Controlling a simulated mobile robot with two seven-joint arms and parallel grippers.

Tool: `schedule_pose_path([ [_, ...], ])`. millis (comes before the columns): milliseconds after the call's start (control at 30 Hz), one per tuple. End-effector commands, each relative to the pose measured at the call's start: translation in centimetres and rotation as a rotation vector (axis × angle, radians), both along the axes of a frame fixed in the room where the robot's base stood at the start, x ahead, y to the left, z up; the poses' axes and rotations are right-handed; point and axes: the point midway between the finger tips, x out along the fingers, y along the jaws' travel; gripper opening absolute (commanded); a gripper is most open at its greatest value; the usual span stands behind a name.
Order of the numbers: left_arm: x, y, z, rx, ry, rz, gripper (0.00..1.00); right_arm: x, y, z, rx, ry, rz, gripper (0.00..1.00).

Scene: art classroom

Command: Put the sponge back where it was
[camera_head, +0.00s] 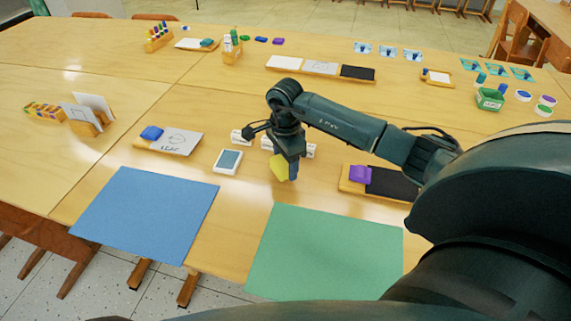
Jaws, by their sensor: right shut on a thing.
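My right gripper (290,170) points down over the near part of the table, above the far edge of a green sheet. It is shut on a yellow sponge (279,168), which shows at the left of its fingers and is partly hidden by them. I cannot tell whether the sponge touches the table. A purple block (360,173) sits on a wooden tray with a black panel (392,185), to the right of the gripper. A blue block (151,132) sits on another wooden tray with a drawn-on white panel (176,141). My left gripper is not in view.
A white-framed pad (228,161) and white labelled blocks (242,137) are close to the gripper. A blue sheet (148,213) and the green sheet (325,252) lie along the near edge. A green basket (490,99) stands at right.

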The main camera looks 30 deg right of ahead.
Motion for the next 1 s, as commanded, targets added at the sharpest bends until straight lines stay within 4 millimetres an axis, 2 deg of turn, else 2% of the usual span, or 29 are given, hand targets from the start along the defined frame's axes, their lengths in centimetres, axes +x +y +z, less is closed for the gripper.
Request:
schedule_pose_path([
  [100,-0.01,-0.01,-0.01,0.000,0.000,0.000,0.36,-0.02,0.03,-1.15,0.001,0.000,0.001,0.34],
  [433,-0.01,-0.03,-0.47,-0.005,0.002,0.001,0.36,0.01,-0.02,-1.58,0.000,-0.001,0.001,0.34],
  [467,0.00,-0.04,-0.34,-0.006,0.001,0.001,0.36,0.01,-0.01,-1.46,0.000,-0.001,0.001,0.57],
  [700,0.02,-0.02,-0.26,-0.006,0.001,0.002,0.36,0.00,-0.01,-1.40,0.000,-0.001,0.001,0.77],
  [1000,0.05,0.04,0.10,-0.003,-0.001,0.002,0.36,0.00,0.01,-1.04,0.001,-0.001,0.001,0.77],
])
